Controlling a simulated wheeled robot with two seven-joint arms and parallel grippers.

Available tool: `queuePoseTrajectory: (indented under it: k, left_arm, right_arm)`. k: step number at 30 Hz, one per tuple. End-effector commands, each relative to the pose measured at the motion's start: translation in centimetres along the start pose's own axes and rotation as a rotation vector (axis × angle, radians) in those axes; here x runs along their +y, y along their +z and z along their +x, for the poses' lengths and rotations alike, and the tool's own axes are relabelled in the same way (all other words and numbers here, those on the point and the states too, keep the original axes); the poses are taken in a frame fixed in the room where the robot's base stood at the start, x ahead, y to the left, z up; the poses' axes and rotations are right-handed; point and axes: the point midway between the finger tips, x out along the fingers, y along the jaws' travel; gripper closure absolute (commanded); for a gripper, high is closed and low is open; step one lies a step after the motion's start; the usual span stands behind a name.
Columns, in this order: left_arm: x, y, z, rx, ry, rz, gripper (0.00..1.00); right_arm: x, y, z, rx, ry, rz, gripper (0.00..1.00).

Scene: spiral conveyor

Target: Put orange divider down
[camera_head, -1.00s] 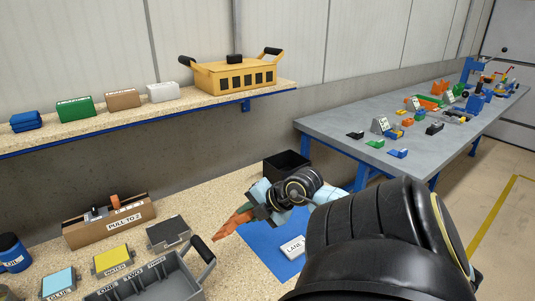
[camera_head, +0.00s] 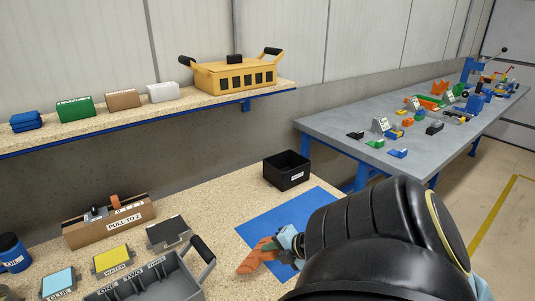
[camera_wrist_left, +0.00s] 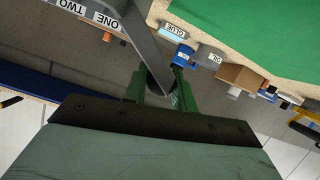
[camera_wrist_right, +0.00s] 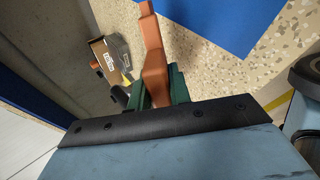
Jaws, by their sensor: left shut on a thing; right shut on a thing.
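The orange divider (camera_head: 256,256) is a long orange piece, held in my right gripper (camera_head: 277,247). It shows in the right wrist view (camera_wrist_right: 153,45), gripped between the dark green fingers (camera_wrist_right: 156,90). In the head view it appears at the left edge of the blue mat (camera_head: 268,222); I cannot tell whether it touches the bench. My left gripper (camera_wrist_left: 160,90) is out of the head view. In the left wrist view it is shut on the grey handle (camera_wrist_left: 146,40) of the tray labelled ONE and TWO. The grey tray (camera_head: 178,287) stands at the head view's bottom left.
A black bin (camera_head: 287,172) stands behind the blue mat. A PULL TO 2 box (camera_head: 110,222), yellow (camera_head: 113,259) and light blue (camera_head: 59,282) blocks, and a dark grey block (camera_head: 167,231) lie left. Bare wood shows between the tray and mat.

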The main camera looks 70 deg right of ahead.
Motion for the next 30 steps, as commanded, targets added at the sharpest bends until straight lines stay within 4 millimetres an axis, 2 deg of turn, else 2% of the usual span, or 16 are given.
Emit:
queuePoseTrajectory:
  k: [1, 9, 20, 21, 24, 30]
  left_arm:
    - [-0.2, 0.8, 0.0, -0.015, -0.006, 0.0, 1.0]
    - [-0.2, 0.8, 0.0, -0.015, -0.006, 0.0, 1.0]
    - [-0.2, 0.7, 0.0, -0.015, -0.006, 0.0, 1.0]
    - [-0.2, 0.7, 0.0, -0.015, -0.006, 0.0, 1.0]
    - [-0.2, 0.7, 0.0, -0.014, -0.006, 0.0, 1.0]
    - [-0.2, 0.7, 0.0, -0.014, -0.006, 0.0, 1.0]
  right_arm:
    - [-0.6, 0.0, 0.5, 0.0, -0.002, 0.002, 1.0]
    - [-2.4, 0.0, 2.0, 0.0, 0.0, 0.001, 1.0]
    - [-2.6, 0.0, 2.3, 0.0, 0.001, -0.001, 1.0]
    - [-2.6, 0.0, 2.2, 0.0, 0.0, -0.001, 0.78]
    - [-2.6, 0.0, 2.2, 0.0, 0.0, -0.001, 0.66]
    - [-2.6, 0.0, 2.2, 0.0, 0.0, -0.001, 0.66]
